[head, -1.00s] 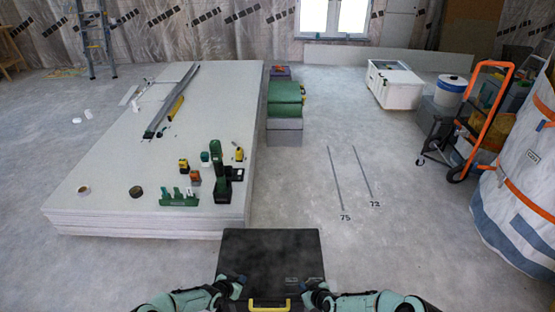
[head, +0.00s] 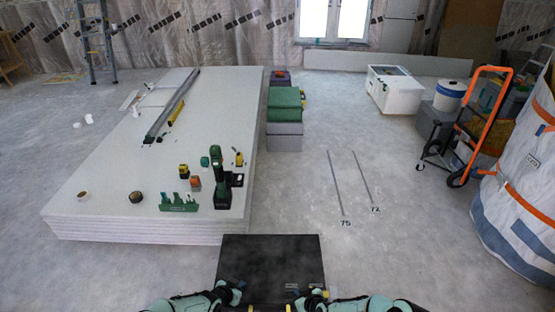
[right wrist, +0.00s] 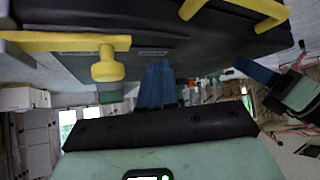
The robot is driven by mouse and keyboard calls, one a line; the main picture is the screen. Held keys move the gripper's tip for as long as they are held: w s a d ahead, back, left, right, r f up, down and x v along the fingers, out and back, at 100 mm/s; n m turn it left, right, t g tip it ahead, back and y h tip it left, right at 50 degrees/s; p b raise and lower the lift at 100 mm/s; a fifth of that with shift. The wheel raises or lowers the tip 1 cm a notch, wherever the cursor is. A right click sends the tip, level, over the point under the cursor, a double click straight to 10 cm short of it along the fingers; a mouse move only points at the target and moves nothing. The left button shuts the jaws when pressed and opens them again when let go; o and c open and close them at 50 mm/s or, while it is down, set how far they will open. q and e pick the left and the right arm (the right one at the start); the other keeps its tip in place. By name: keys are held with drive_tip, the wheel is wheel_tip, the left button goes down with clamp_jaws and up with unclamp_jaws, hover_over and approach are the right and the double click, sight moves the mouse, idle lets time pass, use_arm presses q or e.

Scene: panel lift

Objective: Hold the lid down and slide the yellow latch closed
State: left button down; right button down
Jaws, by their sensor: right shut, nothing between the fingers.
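The black case (head: 270,262) is at the bottom middle of the head view, its lid looking flat and closed. In the right wrist view, the case (right wrist: 150,22) shows its front with a yellow latch (right wrist: 107,66) that has a round knob, and a yellow handle (right wrist: 238,12). My right gripper (head: 310,297) is at the case's front right. Its blue fingers (right wrist: 158,82) are shut and empty, beside the latch knob with a small gap. My left gripper (head: 230,290) is at the front left corner; its blue finger (right wrist: 257,70) shows near the case, its opening unclear.
A stack of white panels (head: 110,200) stands at the left with tools on it. Green and grey boxes (head: 285,120) stand behind the case. An orange hand truck (head: 490,120) and a large white bag (head: 520,190) are at the right.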

use_arm(q)
drive_tip(key=shift+s+f, duration=0.3)
drive_tip(key=shift+f, duration=0.15)
use_arm(e)
drive_tip(key=shift+a, duration=0.4)
wheel_tip(320, 180, up, 8)
use_arm(q)
drive_tip(key=shift+r, duration=0.1)
drive_tip(key=shift+w+r, duration=0.15)
drive_tip(key=shift+r, duration=1)
drive_tip(key=shift+w+r, duration=0.15)
drive_tip(key=shift+r, duration=3.4)
